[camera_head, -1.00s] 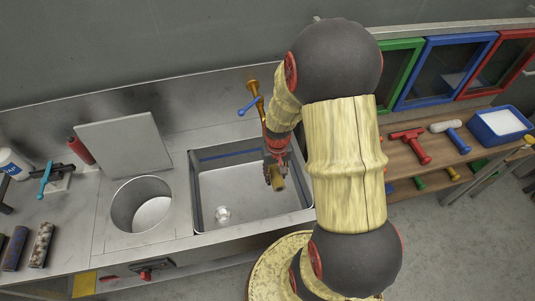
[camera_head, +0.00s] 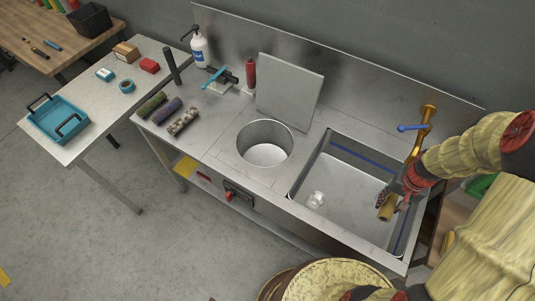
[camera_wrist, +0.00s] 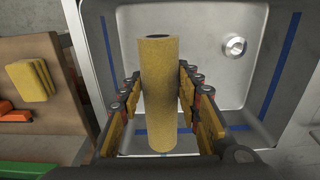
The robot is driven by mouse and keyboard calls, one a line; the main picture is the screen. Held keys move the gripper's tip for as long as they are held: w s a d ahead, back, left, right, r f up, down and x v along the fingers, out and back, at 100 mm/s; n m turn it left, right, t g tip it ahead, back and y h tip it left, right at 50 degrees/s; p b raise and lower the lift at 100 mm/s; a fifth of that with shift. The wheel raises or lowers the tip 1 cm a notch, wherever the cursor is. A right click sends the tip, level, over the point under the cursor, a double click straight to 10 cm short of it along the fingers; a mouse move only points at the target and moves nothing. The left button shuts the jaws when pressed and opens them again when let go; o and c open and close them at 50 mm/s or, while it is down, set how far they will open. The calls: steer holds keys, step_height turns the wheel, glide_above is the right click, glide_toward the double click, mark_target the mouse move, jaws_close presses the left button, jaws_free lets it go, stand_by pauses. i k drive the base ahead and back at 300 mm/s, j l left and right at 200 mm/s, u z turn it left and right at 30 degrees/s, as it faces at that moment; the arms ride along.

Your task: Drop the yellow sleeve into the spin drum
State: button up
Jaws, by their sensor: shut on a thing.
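The yellow sleeve (camera_wrist: 159,95) is a fuzzy yellow tube with a dark open end. My gripper (camera_wrist: 160,88) is shut on it, one finger on each side, in the wrist view. In the head view my gripper (camera_head: 398,199) holds the sleeve (camera_head: 387,208) over the right side of the steel sink (camera_head: 340,205). The spin drum (camera_head: 265,144) is a round steel opening in the counter left of the sink. Its square lid (camera_head: 290,90) stands raised behind it. The drum looks empty, with a pale floor, and the sleeve is well to its right.
A brass tap with a blue lever (camera_head: 412,127) rises behind the sink near my arm. Several dark rollers (camera_head: 168,112), a red cylinder (camera_head: 250,74) and a pump bottle (camera_head: 199,45) stand or lie on the counter's left. A side table holds a teal tray (camera_head: 58,121).

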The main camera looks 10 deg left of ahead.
mark_target(265, 154)
steer(key=i+j, duration=0.1)
steer(key=j, duration=0.3)
steer(key=i+j, duration=0.1)
steer(key=j, duration=0.3)
steer(key=i+j+u, duration=0.1)
steer(key=j, duration=0.3)
steer(key=i+j, duration=0.15)
steer(key=j, duration=0.2)
steer(key=i+j, duration=0.1)
steer(key=j, duration=0.3)
steer(key=i+j+u, duration=0.1)
steer(key=j, duration=0.3)
